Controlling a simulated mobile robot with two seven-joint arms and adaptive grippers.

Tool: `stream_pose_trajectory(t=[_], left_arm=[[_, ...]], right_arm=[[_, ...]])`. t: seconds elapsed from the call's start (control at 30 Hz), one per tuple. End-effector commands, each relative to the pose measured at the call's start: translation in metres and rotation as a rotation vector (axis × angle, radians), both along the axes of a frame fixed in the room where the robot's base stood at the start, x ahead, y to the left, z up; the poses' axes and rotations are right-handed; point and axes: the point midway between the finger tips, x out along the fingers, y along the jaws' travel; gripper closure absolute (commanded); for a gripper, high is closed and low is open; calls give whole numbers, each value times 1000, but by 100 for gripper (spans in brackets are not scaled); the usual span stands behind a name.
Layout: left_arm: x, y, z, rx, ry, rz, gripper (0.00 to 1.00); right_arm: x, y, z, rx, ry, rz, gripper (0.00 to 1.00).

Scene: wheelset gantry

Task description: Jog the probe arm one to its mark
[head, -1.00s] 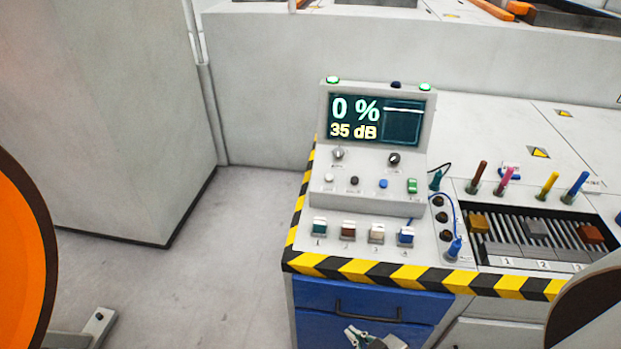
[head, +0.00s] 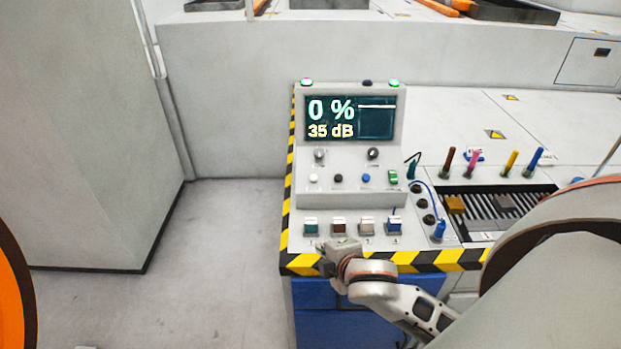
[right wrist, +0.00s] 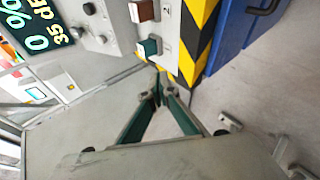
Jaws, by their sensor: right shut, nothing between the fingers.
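The console (head: 300,190) has a tilted screen (head: 331,118) reading "0 %" and "35 dB". A row of coloured switches lies along its front: teal (head: 311,226), brown (head: 339,227), beige (head: 367,227) and blue (head: 394,225). My right gripper (head: 340,246) is shut and empty, at the console's front edge near the teal and brown switches. In the right wrist view, the gripper's fingertips (right wrist: 160,88) meet just beside the teal switch (right wrist: 149,47), labelled 1; contact cannot be told. The brown switch (right wrist: 141,11) is labelled 2. My left gripper is not in view.
Two knobs and several small buttons sit above the switches. A blue cable plug (head: 438,230) and a slotted tray (head: 462,222) lie to the right, with coloured pegs behind. Yellow-black tape (head: 300,263) marks the front edge. The floor at left is mostly clear.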

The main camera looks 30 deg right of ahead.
Motion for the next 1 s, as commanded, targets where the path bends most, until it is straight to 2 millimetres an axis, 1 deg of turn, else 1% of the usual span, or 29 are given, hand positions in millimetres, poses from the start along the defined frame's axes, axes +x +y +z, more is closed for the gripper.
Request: stream_pose_trajectory(t=[0.03,0.13,0.27,0.3,0.37,0.4,0.5,0.6,0.7,0.83,1.0], left_arm=[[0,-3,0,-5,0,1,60],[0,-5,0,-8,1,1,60],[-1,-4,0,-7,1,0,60],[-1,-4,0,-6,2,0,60],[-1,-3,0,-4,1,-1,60],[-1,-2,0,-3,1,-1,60],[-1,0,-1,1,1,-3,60],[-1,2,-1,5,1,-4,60],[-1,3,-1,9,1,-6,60],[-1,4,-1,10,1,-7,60],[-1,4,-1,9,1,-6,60]], right_arm=[[20,-2,11,-81,-20,72,100],[53,-3,25,-229,-47,209,100],[94,-13,43,-428,-74,367,100],[107,-19,49,-488,-81,409,100],[124,-30,59,-584,-90,468,100],[135,-37,65,-644,-93,504,100],[160,-60,82,-783,-97,572,100],[176,-80,97,-893,-94,617,100],[187,-95,107,-963,-91,643,100],[193,-105,114,-1007,-88,659,100],[194,-107,115,-1018,-86,664,100]])
